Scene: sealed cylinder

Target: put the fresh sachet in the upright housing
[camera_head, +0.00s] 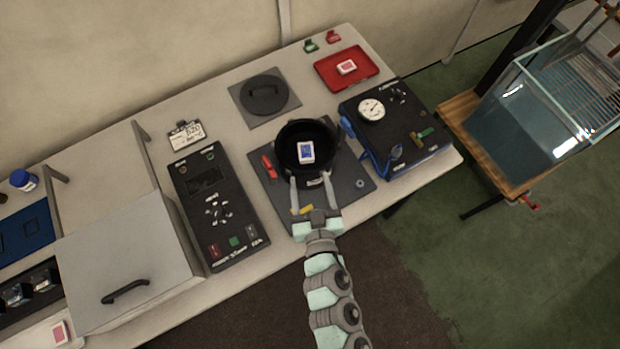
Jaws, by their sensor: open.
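The upright housing (331,142) is a black round open-topped vessel standing on a dark grey plate. A white sachet with a blue face (306,152) shows within its opening, apparently inside it; its exact depth cannot be told. My gripper (309,177) is open, its two pale fingers spread at the near rim of the housing, with the sachet just beyond the fingertips. Whether the fingers touch the rim is unclear. A white sachet with a red face (347,67) lies on a red tray (329,80) at the back. Another red-faced sachet (59,333) is at the lower left.
A round black lid (264,94) lies on a grey mat behind. A black gauge box (415,135) with a blue tool stands right of the housing, a control panel (218,208) left. Red (269,167) and yellow (302,210) items lie beside the housing. A glass tank (525,115) stands far right.

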